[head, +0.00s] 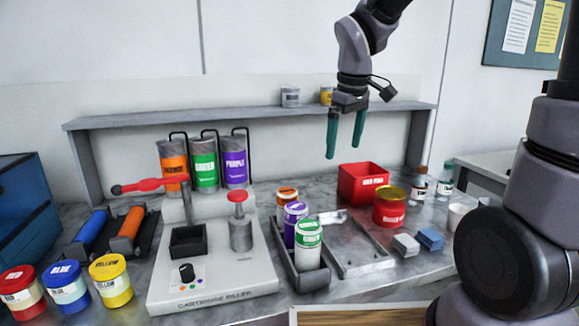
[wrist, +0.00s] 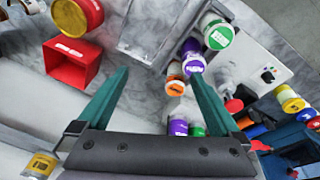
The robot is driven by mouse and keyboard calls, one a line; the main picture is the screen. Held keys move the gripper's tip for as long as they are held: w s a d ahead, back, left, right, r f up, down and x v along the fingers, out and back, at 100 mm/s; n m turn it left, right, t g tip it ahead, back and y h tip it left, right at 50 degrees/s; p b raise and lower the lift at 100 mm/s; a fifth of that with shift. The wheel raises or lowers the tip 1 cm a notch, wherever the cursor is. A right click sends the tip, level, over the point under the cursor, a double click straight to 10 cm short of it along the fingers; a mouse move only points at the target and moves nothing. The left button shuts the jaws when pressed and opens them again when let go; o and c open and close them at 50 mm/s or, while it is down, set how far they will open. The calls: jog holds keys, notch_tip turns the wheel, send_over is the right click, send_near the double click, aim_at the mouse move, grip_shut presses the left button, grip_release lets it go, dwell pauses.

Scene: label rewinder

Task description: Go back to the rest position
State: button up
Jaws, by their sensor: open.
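My gripper (head: 345,142) hangs above the bench in the head view, its two green fingers pointing down and spread apart with nothing between them. It is raised clear of the things on the bench, in front of the grey shelf. In the wrist view my gripper (wrist: 162,95) is also open and empty, with the bench top far below the fingers.
A red box (head: 362,184) and a red jar with a yellow lid (head: 390,208) stand below right. A cartridge filler (head: 215,280) and a tray with several cartridges (head: 312,280) stand left. The grey shelf (head: 270,116) runs behind.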

jog(key=s+d+r+m+t+y, duration=0.1)
jog(key=s+d+r+m+t, duration=0.3)
jog(key=s+d+r+m, duration=0.6)
jog(key=shift+s+d+m+t+y, duration=0.3)
jog(key=shift+s+d+m+t, duration=0.1)
jog(key=shift+d+m, duration=0.6)
jog(key=shift+r, duration=0.1)
